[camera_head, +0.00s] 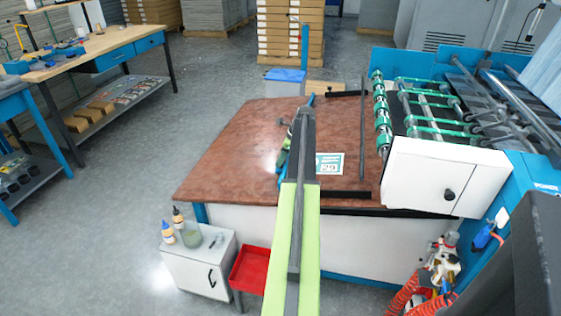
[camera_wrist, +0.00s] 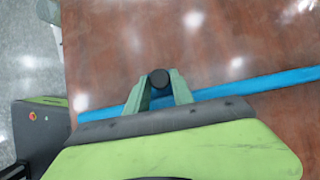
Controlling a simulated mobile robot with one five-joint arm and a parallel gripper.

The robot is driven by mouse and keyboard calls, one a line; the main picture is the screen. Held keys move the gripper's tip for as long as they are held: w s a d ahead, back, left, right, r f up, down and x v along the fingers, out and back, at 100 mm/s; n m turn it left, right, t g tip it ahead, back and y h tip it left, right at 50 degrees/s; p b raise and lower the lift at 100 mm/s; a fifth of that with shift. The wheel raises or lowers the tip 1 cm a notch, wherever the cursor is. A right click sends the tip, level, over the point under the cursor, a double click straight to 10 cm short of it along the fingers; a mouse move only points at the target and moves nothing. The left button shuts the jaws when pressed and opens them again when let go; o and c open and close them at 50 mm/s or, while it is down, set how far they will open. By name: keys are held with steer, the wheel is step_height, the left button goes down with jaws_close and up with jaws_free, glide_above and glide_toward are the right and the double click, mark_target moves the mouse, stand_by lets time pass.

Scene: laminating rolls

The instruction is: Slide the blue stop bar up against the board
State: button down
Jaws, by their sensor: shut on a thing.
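The blue stop bar (camera_wrist: 255,84) crosses the brown tabletop in the wrist view, running from lower left to the right edge. A short blue end of it also shows past my arm in the head view (camera_head: 311,100). My gripper (camera_wrist: 161,84) is shut on a black round knob (camera_wrist: 160,77) at the bar, one finger on each side. In the head view my arm hides most of the bar and the gripper. The board, a white and green printed piece (camera_head: 329,164), lies on the table right of my arm. Its left edge is partly covered, so I cannot tell the gap.
The brown table (camera_head: 228,155) is bare on its left. Dark rails (camera_head: 345,194) edge the board's area, and a roller machine (camera_head: 430,105) stands to the right. A white cabinet with bottles (camera_head: 195,265) and a red bin (camera_head: 250,270) stand in front.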

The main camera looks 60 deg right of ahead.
steer(key=c, duration=1.1)
jaws_free()
steer(key=shift+w+a, duration=0.1)
steer(key=shift+a, duration=0.05)
steer(key=p+v, duration=1.6)
steer(key=v, duration=0.1)
steer(key=shift+r, duration=0.2)
